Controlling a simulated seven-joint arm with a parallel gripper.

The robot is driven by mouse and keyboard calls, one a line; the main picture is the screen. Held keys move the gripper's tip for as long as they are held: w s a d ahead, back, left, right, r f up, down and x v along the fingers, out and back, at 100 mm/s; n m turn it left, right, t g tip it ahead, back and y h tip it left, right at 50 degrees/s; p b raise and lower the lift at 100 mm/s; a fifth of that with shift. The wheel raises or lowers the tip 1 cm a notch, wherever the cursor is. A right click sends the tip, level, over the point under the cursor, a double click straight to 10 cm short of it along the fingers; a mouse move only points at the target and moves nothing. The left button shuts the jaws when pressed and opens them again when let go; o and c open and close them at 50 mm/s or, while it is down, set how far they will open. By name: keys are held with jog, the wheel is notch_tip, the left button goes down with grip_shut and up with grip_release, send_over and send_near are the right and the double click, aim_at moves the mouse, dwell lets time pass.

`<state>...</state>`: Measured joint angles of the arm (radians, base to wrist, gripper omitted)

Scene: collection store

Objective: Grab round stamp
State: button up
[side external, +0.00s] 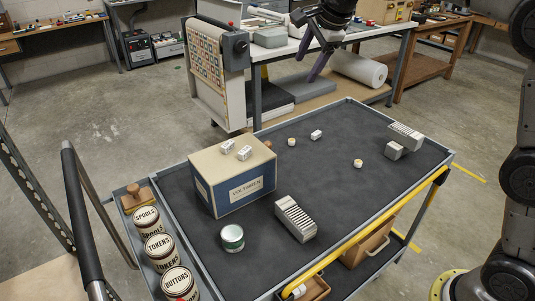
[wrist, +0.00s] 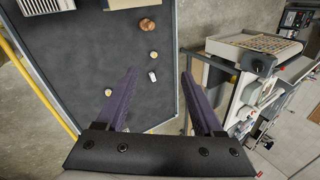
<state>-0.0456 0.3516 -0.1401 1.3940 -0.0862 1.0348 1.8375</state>
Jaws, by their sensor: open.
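In the wrist view a brown, round wooden piece (wrist: 147,24) with a rounded top lies on the dark mat (wrist: 80,65) near its right edge; it looks like a round stamp. In the side view the blue and cream box seems to hide most of it. A wooden-handled stamp (side external: 135,191) with a block-like base sits in the side tray at left. My gripper (side external: 314,58) is high above the trolley's far side, apart from everything. In the wrist view my gripper (wrist: 160,74) is open and empty, its purple fingers spread.
The tall box (side external: 232,183) carries two small white blocks. Two small round cream pieces (side external: 291,142) (side external: 357,163) and a white block (side external: 316,134) lie on the mat. The mat's middle is clear.

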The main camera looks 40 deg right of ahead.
jog(key=w+a+f+g, duration=0.1)
jog(key=w+f, duration=0.7)
jog(key=f, duration=0.2)
jog(key=g, duration=0.1)
send_over(268, 143)
jog(key=s, duration=0.2)
notch_tip(268, 143, down, 14)
jog(key=f, duration=0.1)
jog(key=shift+x, duration=2.95)
jog(key=shift+w+a+r, duration=0.1)
grip_shut()
